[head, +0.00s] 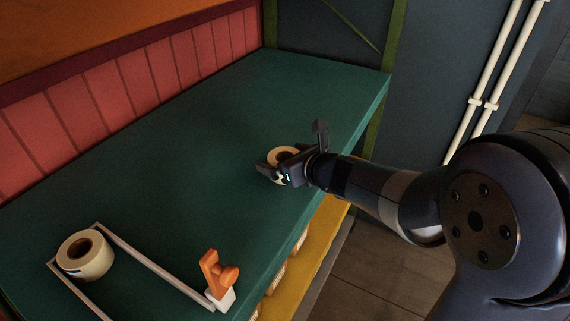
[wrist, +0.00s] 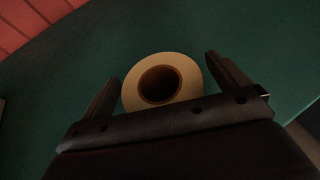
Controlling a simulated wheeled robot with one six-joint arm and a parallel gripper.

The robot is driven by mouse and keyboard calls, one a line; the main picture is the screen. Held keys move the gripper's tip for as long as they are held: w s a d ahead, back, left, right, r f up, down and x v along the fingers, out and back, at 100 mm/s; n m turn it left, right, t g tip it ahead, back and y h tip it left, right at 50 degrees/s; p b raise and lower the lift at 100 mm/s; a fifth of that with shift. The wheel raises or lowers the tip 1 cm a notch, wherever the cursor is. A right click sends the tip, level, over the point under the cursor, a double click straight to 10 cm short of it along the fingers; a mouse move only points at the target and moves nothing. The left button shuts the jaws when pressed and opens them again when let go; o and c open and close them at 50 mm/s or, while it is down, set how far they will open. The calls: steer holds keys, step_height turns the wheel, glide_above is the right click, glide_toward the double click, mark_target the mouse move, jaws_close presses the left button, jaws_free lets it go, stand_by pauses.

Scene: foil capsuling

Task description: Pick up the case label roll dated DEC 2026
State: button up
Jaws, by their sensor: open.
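One cream label roll (wrist: 187,72) with a brown core lies between the two fingers of my gripper (wrist: 168,82) in the wrist view. In the head view the same roll (head: 284,151) is partly hidden behind my gripper (head: 292,149). My gripper is open, with a finger on either side of the roll; I cannot tell whether they touch it. A second cream label roll (head: 86,262) lies inside the pale frame at the lower left. No date can be read on either roll.
The green bench top (head: 190,150) is clear between the rolls. A pale frame (head: 150,264) lies at the near left, with an orange clamp-like piece (head: 214,275) on a white block at its corner. A red panelled wall (head: 120,85) runs along the back.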

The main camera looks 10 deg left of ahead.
steer(key=shift+c, duration=0.3)
steer(key=c, duration=1.1)
steer(key=shift+r, duration=0.1)
